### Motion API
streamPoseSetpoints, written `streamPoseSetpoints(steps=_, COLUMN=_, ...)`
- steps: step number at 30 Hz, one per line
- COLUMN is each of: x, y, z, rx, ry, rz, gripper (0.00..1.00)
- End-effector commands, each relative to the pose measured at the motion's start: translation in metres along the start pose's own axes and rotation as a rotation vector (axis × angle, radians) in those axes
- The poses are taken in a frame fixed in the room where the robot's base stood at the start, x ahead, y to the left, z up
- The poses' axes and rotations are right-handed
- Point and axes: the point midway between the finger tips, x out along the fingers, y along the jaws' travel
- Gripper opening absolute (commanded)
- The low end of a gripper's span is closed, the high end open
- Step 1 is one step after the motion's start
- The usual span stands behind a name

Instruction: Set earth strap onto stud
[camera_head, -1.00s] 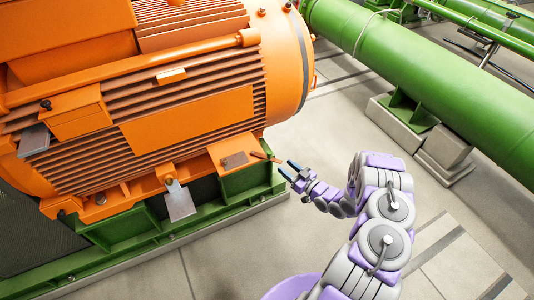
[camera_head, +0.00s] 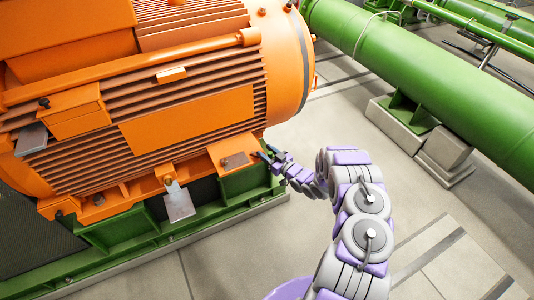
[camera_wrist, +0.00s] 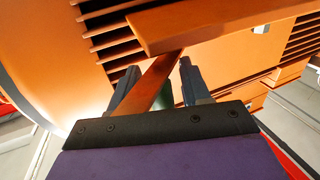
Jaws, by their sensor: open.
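The earth strap (camera_wrist: 158,82) appears to be the flat copper-brown strip in the wrist view. It runs from under an orange ledge (camera_wrist: 215,22) down between my fingers. My gripper (camera_wrist: 160,82) is open, with one blue-grey finger on each side of the strip; I see no clear grip on it. There my fingers mostly hide the strip. I cannot make out the stud for certain.
The finned orange motor (camera_head: 190,118) sits on a green base frame (camera_head: 130,250) at the left. A grey metal tab (camera_head: 180,203) hangs from its lower side. A large green pipe (camera_head: 420,75) runs along the right. Bare floor (camera_head: 240,265) lies in front.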

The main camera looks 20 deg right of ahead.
Motion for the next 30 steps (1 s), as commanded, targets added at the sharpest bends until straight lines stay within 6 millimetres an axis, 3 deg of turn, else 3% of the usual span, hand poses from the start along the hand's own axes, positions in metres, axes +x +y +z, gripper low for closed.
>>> streamPoseSetpoints(steps=2, x=-0.0001, y=0.0000, z=0.0000, rx=0.000, ry=0.000, rz=0.000, gripper=0.47)
streamPoseSetpoints(steps=17, x=-0.0004, y=0.0006, z=0.0000, rx=0.000, ry=0.000, rz=0.000, gripper=0.00)
streamPoseSetpoints(steps=30, x=-0.0006, y=0.0015, z=-0.0001, rx=0.000, ry=0.001, rz=0.003, gripper=0.00)
